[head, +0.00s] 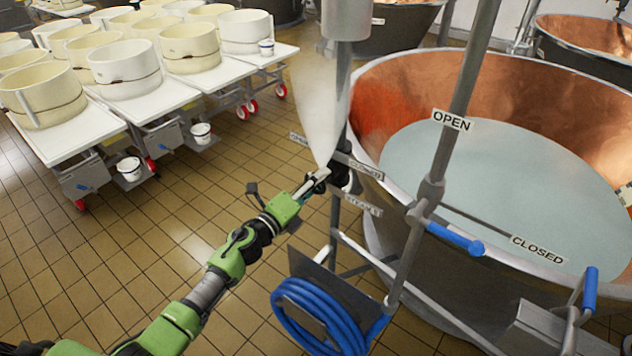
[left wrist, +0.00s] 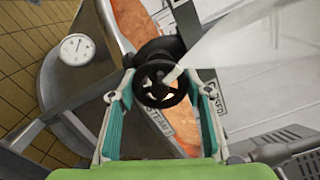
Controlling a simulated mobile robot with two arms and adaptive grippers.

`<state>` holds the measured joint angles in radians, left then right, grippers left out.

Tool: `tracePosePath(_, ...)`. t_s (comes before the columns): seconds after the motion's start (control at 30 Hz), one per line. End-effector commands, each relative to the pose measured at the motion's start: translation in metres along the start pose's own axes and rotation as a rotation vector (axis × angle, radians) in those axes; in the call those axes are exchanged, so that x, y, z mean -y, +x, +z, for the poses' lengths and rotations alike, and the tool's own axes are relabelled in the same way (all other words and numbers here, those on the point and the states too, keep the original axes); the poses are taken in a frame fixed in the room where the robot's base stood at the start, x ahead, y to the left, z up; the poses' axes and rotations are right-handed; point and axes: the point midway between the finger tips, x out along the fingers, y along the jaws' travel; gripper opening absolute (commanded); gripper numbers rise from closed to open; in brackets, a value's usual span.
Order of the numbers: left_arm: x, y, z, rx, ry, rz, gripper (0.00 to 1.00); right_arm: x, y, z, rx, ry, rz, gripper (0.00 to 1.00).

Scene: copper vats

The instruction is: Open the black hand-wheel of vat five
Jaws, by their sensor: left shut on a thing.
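The black hand-wheel (head: 341,176) sits on a vertical pipe in front of a large copper vat (head: 580,120). My left gripper (head: 316,182) is at the wheel and shut on it. In the left wrist view the hand-wheel (left wrist: 146,96) is between the two fingers, its spokes facing the camera. A "STEAM 5" label (head: 362,205) is just below the wheel, a "CLOSED" label (head: 366,169) beside it. A small label (head: 299,139), probably "OPEN", is to its left. My left fingers partly hide the wheel in the head view. My right gripper is out of view.
A white plume (head: 318,95), like steam, narrows toward the wheel. A blue coiled hose (head: 318,312) hangs below. A blue lever handle (head: 454,238) stands right of the wheel. White carts (head: 150,108) with round moulds are at the left. The tiled floor between is clear.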

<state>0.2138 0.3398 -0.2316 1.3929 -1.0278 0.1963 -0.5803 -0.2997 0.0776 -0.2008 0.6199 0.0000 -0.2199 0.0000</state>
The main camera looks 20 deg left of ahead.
Motion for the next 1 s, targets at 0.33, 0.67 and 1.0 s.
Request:
tracePosePath(0.33,-0.001,0.000,-0.001,-0.001,-0.009,0.002,0.24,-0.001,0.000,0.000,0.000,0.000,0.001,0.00)
tracePosePath(0.67,-0.001,0.000,0.000,-0.001,-0.008,0.001,0.63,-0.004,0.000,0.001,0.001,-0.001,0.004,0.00)
tracePosePath(1.0,-0.002,-0.014,0.000,0.000,-0.007,0.002,0.63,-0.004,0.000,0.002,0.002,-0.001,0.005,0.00)
